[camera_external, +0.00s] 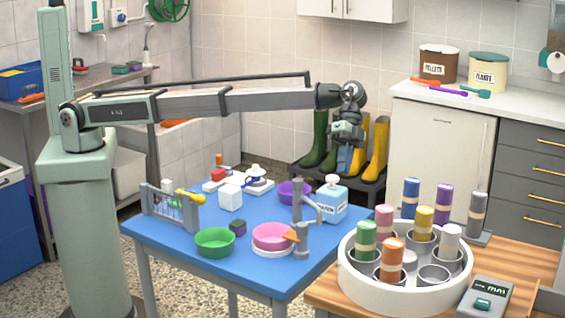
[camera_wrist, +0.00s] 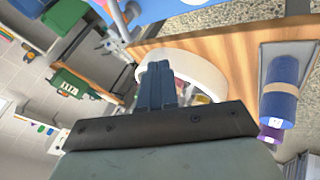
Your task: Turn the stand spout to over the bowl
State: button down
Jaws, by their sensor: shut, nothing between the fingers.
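A grey stand (camera_external: 298,199) with a bent spout arm (camera_external: 315,210) rises at the right part of the blue table. The arm bends to the right, on the white bottle's side. A short grey post with an orange pointed piece (camera_external: 290,236) stands in front of it, by the pink bowl (camera_external: 272,234). I cannot tell how these two join. A green bowl (camera_external: 214,241) sits at the front and a purple bowl (camera_external: 291,191) farther back. My gripper (camera_external: 344,167) is shut and empty, raised above and right of the stand. Its blue fingers are together in the wrist view (camera_wrist: 157,80).
A white round carousel (camera_external: 357,268) with coloured cylinders is at the right on a wooden counter. Boots (camera_external: 377,150) stand behind my gripper.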

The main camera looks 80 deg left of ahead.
jog(key=s+d+f+m, duration=0.2)
jog(key=s+d+f, duration=0.4)
jog(key=d+f, duration=0.1)
jog(key=shift+s+f, duration=0.15)
jog(key=shift+s, duration=0.15)
dwell(0.5)
